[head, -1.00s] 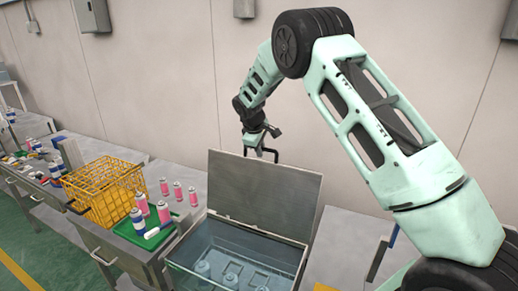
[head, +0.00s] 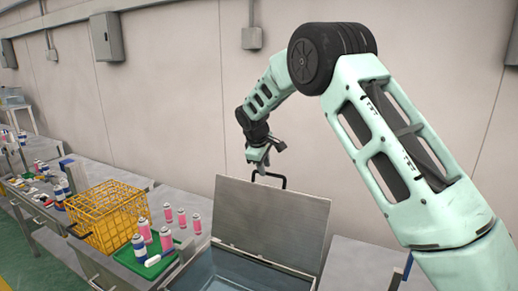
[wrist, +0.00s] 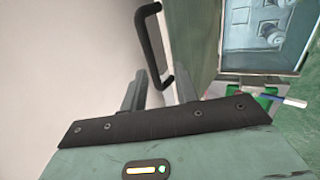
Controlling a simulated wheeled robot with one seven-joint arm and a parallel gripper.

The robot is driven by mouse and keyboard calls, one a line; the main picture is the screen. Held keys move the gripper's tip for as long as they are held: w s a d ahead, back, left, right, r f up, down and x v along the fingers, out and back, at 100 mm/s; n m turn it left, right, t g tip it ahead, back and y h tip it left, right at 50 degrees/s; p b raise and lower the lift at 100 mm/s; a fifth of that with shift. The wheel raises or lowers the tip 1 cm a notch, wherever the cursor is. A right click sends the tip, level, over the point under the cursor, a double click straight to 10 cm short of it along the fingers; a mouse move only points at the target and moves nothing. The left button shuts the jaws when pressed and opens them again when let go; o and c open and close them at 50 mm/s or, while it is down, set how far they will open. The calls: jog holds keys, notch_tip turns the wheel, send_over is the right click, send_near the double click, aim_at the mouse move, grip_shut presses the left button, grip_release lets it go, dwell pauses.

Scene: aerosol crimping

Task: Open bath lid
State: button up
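The bath's grey metal lid (head: 262,222) stands raised, close to upright, at the back of the bath (head: 222,274) in the head view. Its black handle (head: 284,181) sticks up from the top edge. The handle also shows in the wrist view (wrist: 150,36), just beyond my fingers. My gripper (head: 259,168) is at the lid's top edge, by the left part of the handle. In the wrist view my gripper (wrist: 160,88) has its two fingers apart with nothing clearly held. The handle's near end lies in line with the gap; I cannot tell whether it touches a finger.
A yellow crate (head: 108,215) stands left of the bath. Pink cans (head: 182,218) and a green tray (head: 146,259) lie between them. The wall is behind the lid. Bare bench top (head: 358,260) shows right of the bath.

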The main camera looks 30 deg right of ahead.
jog(key=b+v, duration=0.3)
jog(key=v, duration=0.9)
jog(key=shift+r, duration=0.2)
